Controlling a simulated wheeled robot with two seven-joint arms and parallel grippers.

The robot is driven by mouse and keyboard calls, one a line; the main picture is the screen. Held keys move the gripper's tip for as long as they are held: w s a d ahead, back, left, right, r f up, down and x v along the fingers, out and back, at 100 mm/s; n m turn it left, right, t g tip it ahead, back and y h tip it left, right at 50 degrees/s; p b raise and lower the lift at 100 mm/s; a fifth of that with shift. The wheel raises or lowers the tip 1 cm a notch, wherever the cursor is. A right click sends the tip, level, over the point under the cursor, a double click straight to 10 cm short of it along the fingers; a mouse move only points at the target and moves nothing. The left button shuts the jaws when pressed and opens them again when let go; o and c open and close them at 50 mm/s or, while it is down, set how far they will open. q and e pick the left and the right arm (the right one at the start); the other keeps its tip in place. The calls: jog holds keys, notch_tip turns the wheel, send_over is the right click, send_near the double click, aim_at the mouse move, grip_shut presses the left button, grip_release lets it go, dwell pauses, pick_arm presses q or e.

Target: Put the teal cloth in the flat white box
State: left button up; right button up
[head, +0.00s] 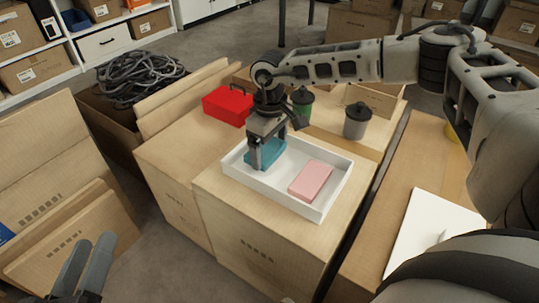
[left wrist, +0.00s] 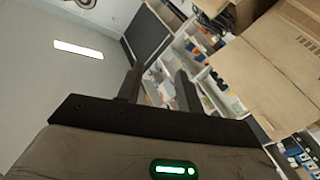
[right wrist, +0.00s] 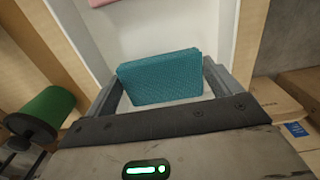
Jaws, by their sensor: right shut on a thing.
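The teal cloth (head: 268,153) is a folded, block-like pad inside the outline of the flat white box (head: 267,193), at its back-left part. My right gripper (head: 267,150) reaches down from above and is shut on the cloth. In the right wrist view the cloth (right wrist: 160,77) sits between the two fingers, with the box's white floor beyond it. I cannot tell whether its underside touches the floor. A pink folded cloth (head: 311,180) lies in the right part of the box. My left gripper (head: 85,268) is at the lower left, empty, its fingers (left wrist: 158,92) apart.
The white box stands on a carton (head: 250,230). A red case (head: 227,105), a grey canister (head: 357,121) and a green canister (head: 303,103) stand behind it. A white sheet-like panel (head: 430,225) lies on the right. Open cartons (head: 55,215) stand on the left.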

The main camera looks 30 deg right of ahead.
jog(key=shift+f, duration=0.8)
pick_arm(q)
jog(key=shift+w+a+r+m+t, duration=0.15)
jog(key=shift+w+r+m+t, duration=0.2)
jog(key=shift+r, duration=0.15)
jog(key=shift+w+a+r+m+t, duration=0.1)
jog(key=shift+w+r+m+t, duration=0.25)
jog(key=shift+r, duration=0.15)
pick_arm(e)
jog(key=shift+f, duration=0.1)
jog(key=shift+f, duration=0.15)
jog(key=o, duration=0.7)
pick_arm(q)
jog(key=shift+r, duration=0.1)
jog(key=shift+h, duration=0.3)
